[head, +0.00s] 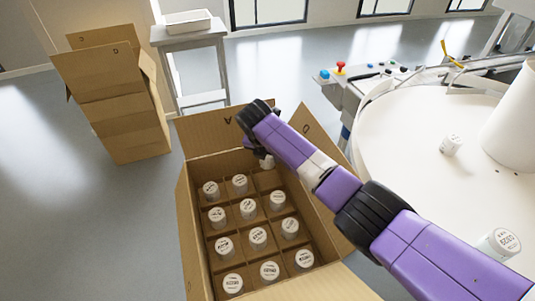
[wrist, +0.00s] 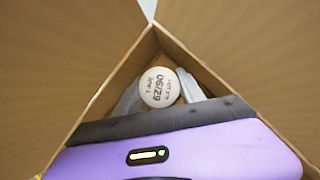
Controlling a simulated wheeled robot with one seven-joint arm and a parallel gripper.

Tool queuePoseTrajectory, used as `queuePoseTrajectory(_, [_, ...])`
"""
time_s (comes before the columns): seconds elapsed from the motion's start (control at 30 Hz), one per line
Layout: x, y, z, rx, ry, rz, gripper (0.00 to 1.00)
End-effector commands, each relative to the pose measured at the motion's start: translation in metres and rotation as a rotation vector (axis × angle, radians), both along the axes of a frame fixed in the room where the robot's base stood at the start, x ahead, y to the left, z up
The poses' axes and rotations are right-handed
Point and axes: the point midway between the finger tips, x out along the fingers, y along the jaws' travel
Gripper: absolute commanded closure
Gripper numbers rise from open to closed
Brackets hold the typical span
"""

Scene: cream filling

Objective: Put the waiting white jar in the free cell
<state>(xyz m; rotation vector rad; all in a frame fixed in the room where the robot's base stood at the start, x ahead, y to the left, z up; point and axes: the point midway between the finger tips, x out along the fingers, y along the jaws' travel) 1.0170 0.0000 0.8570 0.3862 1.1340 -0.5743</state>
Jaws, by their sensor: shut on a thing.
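My gripper (head: 264,156) is over the far right corner of the open cardboard box (head: 190,240), its fingers mostly hidden behind my arm. In the wrist view its grey fingers are shut on a white jar (wrist: 159,87), whose round printed lid faces the camera. Cardboard walls surround the jar closely in that view. In the head view a small white part of the held jar (head: 267,162) shows above the far right cell (head: 267,180), the one cell without a standing jar. I cannot tell whether its base is inside the cell.
White-lidded jars (head: 248,207) stand in the other cells. The box's flaps (head: 210,128) are raised around it. At the right, a white round table (head: 400,150) bears two more jars (head: 451,145). Another carton (head: 120,110) and a grey stand (head: 190,40) are behind.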

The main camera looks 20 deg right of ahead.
Motion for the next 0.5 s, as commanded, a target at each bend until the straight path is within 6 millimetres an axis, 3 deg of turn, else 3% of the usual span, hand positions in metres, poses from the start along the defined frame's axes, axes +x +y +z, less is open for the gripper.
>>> queuePoseTrajectory(0.5, [0.0,0.001,-0.051,0.0,0.0,0.001,0.97])
